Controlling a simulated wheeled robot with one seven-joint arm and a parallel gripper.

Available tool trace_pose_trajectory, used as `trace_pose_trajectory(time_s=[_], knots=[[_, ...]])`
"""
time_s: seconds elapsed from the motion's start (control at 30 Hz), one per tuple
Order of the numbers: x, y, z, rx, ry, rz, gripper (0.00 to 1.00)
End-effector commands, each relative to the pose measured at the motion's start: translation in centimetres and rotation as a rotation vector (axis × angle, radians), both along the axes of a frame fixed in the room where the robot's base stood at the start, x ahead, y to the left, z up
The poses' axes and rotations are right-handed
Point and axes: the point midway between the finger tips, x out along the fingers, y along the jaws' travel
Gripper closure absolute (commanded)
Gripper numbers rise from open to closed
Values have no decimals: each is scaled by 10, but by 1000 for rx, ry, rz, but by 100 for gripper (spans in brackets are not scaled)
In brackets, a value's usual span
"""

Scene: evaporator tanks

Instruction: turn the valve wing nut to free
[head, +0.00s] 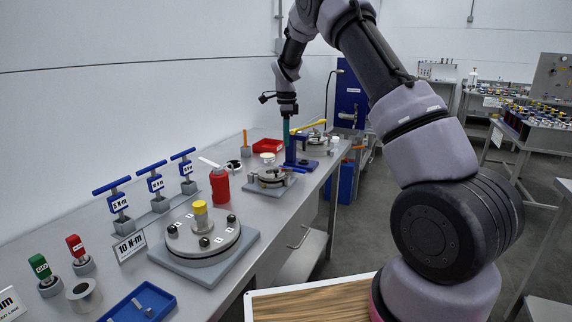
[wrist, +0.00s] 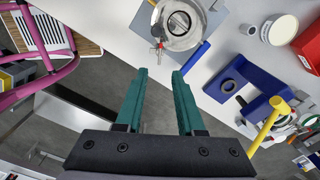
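My gripper (wrist: 160,73) is open, its two teal fingers apart with nothing between them. In the head view my gripper (head: 286,138) hangs over the far part of the bench, near the blue stand. A round metal fitting (wrist: 192,38) lies beyond the fingertips in the wrist view, with a dark round centre. A small valve (wrist: 158,45) with reddish and metal parts sticks out from its lower left side, apart from the fingers. Its wing nut is too small to make out surely. The same fitting (head: 272,180) sits on a grey plate in the head view.
A blue bar (wrist: 192,57) lies right of the fingers. A blue stand (wrist: 240,95) with a yellow handle (wrist: 264,130) is farther right. A red bottle (head: 220,186) and flanged disc (head: 202,238) stand nearer on the bench. The aisle floor (wrist: 100,65) is open.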

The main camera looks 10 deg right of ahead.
Motion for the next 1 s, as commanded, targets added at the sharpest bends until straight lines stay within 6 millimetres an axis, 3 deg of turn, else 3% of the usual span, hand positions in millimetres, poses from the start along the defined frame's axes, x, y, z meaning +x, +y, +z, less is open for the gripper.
trace_pose_trajectory(time_s=[0.17,0.6,1.0], knots=[[0,0,-19,-3,5,-4,62],[0,0,-96,-3,4,-4,62],[0,0,-109,-2,1,-3,62]])
